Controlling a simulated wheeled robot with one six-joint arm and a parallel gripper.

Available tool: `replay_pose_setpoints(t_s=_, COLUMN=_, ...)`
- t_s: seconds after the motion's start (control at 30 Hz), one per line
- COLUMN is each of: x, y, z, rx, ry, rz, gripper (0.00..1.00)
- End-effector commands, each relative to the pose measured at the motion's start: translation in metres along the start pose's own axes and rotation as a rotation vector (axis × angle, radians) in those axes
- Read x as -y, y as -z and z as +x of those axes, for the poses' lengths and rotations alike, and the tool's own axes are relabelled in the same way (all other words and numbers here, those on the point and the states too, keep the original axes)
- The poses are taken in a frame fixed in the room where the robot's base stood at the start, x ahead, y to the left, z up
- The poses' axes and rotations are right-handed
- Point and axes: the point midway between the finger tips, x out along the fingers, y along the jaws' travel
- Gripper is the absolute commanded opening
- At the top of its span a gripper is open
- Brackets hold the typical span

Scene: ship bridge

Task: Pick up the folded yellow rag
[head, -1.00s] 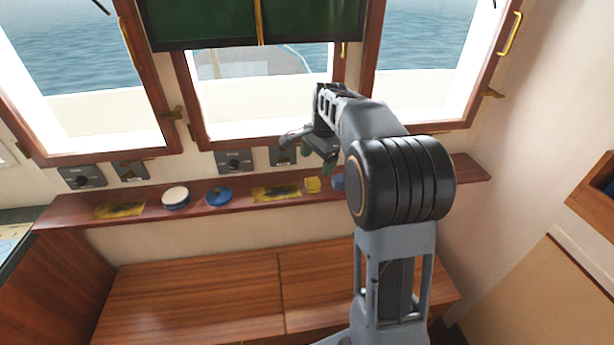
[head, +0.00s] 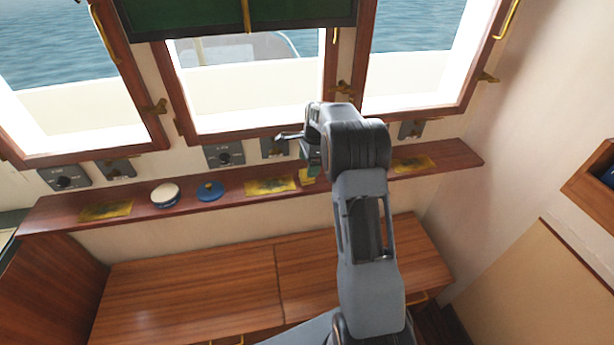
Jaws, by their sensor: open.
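A small, compact yellow piece (head: 305,178), which looks like the folded yellow rag, sits on the wooden shelf (head: 229,206) under the windows. It is partly hidden behind my gripper. My gripper (head: 311,164) points down at the shelf, right over or just in front of this piece. Its jaws are open, and I see nothing held in them. From this angle I cannot tell whether the fingers touch the piece or stand around it.
Flat yellow pieces with dark marks lie on the shelf at left (head: 105,211), middle (head: 270,187) and right (head: 414,164). A white-topped round tin (head: 165,195) and a blue round thing (head: 210,191) stand between. Window frames and wall switches (head: 225,155) rise close behind.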

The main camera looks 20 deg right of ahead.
Motion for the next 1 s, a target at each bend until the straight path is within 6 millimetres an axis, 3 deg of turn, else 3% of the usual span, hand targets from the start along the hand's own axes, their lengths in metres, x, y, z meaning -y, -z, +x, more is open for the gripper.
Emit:
replay_pose_setpoints(t_s=0.17, x=0.000, y=0.001, z=0.009, rx=0.000, ry=-0.002, rz=0.000, gripper=0.83)
replay_pose_setpoints(t_s=0.5, x=0.002, y=0.002, z=0.050, rx=0.000, ry=-0.001, rz=0.001, gripper=0.83)
replay_pose_setpoints(t_s=0.83, x=0.002, y=0.002, z=0.055, rx=0.000, ry=0.001, rz=0.001, gripper=0.83)
replay_pose_setpoints(t_s=1.0, x=0.002, y=0.002, z=0.055, rx=0.000, ry=0.001, rz=0.001, gripper=0.67)
